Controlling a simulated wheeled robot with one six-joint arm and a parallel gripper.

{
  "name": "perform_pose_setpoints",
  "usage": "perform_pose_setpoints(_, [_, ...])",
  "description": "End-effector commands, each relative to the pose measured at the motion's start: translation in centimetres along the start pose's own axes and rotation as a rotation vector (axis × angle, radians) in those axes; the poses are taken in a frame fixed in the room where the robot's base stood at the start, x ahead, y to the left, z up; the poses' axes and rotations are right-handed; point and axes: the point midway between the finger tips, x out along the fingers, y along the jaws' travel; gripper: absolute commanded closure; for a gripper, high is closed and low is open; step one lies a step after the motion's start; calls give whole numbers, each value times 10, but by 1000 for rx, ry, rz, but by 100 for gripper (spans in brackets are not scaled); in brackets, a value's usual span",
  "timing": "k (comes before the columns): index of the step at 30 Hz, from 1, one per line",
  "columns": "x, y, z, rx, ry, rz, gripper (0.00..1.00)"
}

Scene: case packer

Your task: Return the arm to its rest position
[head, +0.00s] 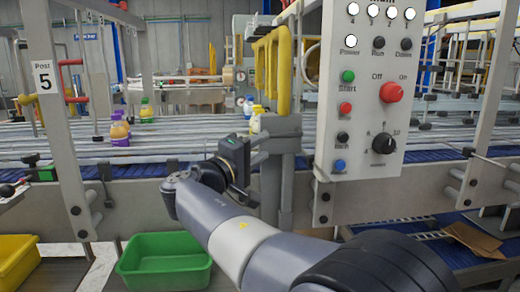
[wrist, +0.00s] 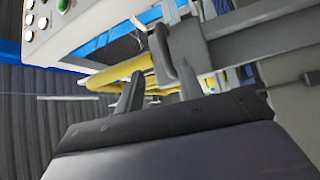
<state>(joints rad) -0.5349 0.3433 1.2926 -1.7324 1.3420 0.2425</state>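My arm (head: 240,240) reaches from the lower right of the head view up to the left, bent at the elbow. My gripper (head: 262,145) is at its end, in front of the grey post below the yellow guard; its fingertips are hard to make out there. In the wrist view my gripper (wrist: 158,88) shows two dark fingers apart, with nothing seen held between them. Yellow bars (wrist: 122,75) show beyond the fingers.
A control panel (head: 365,85) with buttons and knobs hangs just right of my gripper. A grey post (head: 285,175) stands close by. Bottles (head: 120,131) stand on the conveyor (head: 60,150) behind. A green bin (head: 165,262) and a yellow bin (head: 15,260) are below left.

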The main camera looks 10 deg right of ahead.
Motion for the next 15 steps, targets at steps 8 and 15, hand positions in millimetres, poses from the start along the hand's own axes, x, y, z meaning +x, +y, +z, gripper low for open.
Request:
perform_pose_setpoints(8, [22, 1, 1, -1, -4, 0, 64])
perform_pose_setpoints(15, [68, 1, 1, -3, -5, -2, 64])
